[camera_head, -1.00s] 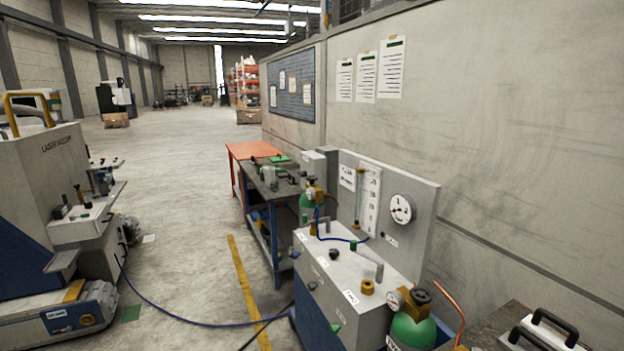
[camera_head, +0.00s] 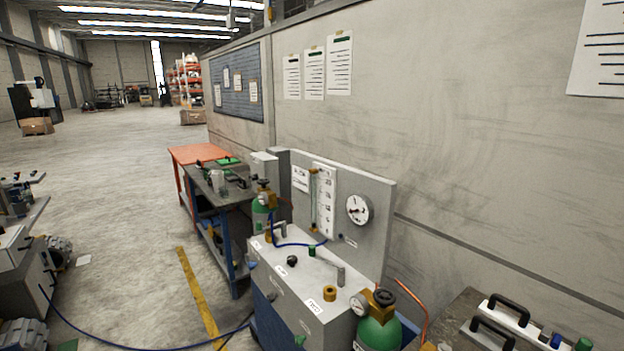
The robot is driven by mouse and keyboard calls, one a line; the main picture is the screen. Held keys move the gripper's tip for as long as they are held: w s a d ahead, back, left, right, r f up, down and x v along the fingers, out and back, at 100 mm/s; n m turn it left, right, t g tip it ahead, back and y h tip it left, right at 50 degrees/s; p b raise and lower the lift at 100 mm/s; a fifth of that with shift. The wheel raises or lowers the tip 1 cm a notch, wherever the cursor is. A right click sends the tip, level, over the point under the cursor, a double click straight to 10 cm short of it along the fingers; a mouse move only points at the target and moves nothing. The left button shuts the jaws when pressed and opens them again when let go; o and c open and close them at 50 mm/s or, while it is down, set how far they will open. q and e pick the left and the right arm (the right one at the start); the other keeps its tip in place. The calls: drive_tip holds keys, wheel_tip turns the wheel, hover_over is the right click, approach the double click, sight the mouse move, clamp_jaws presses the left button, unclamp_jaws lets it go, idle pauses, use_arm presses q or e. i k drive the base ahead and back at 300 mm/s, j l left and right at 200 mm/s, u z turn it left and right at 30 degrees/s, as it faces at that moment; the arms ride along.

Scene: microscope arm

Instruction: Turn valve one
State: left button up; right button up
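A pale grey panel unit (camera_head: 290,285) stands right of centre, with an upright back board carrying a round gauge (camera_head: 358,209). Its top has a black knob (camera_head: 292,261), a brass fitting (camera_head: 329,293), a short grey post (camera_head: 341,275) and a small green cap (camera_head: 312,251). A green cylinder (camera_head: 380,334) with a dark handwheel (camera_head: 384,297) stands at its near right. Another green cylinder (camera_head: 260,216) with a dark top knob (camera_head: 263,182) stands at its far left. The labels are too small to read, so I cannot tell which is valve one. Neither gripper is in view.
A dark workbench (camera_head: 222,190) and an orange table (camera_head: 192,153) stand behind the unit along the wall. A table with black-handled gear (camera_head: 508,322) is at the lower right. A blue hose (camera_head: 130,346) crosses the floor. Open floor lies left of the yellow line (camera_head: 196,290).

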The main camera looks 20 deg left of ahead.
sight(263, 182)
drive_tip(key=i+j+z, duration=0.2)
drive_tip(key=j, duration=0.5)
drive_tip(key=i+j+z, duration=0.25)
drive_tip(key=j, duration=0.45)
drive_tip(key=j+z, duration=0.2)
drive_tip(key=j, duration=0.55)
drive_tip(key=i+j+z, duration=0.1)
drive_tip(key=j+z, duration=0.15)
drive_tip(key=j, duration=0.55)
